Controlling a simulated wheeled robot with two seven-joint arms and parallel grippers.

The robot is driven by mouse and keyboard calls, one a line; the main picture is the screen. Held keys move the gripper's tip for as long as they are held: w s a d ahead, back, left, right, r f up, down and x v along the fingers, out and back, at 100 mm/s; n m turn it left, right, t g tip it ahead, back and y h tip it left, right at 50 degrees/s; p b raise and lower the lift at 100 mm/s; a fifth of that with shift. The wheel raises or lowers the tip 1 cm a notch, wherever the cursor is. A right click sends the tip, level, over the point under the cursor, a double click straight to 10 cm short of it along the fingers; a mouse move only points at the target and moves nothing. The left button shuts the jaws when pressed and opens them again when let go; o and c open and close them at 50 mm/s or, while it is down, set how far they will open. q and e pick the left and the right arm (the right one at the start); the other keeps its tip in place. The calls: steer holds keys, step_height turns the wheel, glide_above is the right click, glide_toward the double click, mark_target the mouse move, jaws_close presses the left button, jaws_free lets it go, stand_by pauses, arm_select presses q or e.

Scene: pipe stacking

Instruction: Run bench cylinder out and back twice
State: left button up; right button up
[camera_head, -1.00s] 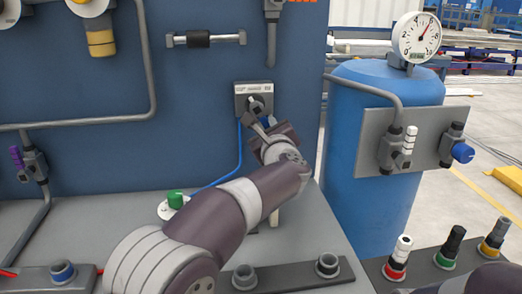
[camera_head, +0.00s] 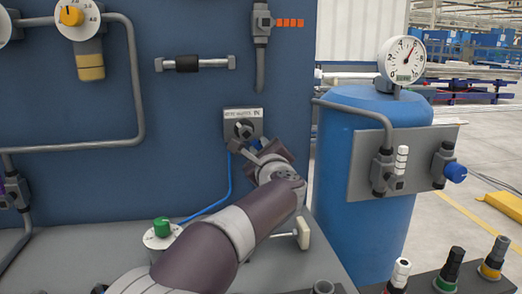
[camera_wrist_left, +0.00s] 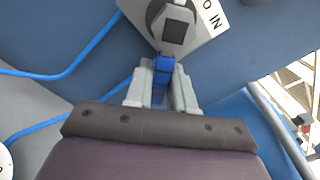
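A valve (camera_head: 243,124) with a pale label plate sits on the blue panel. In the wrist view its dark square hub (camera_wrist_left: 174,31) shows, and part of the label reads "O IN". A short blue lever (camera_wrist_left: 161,72) points from the valve towards my left gripper (camera_wrist_left: 160,82). The two grey fingers lie on either side of this lever, close against it. In the head view the left gripper (camera_head: 262,152) is just below right of the valve, and its fingers hide most of the lever. My right gripper is not in view. I cannot identify the bench cylinder.
A blue tank (camera_head: 367,190) with a gauge (camera_head: 403,60) stands to the right. A green knob (camera_head: 161,227) is on the bench left of my arm. A bar with a black sleeve (camera_head: 187,63) is fixed above. A blue hose (camera_head: 208,205) runs below the valve.

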arm_select(q)
steer(key=shift+o, duration=1.1)
steer(key=v, duration=1.2)
steer(key=shift+s+b, duration=0.35)
steer(key=shift+b, duration=0.1)
steer(key=shift+d, duration=0.15)
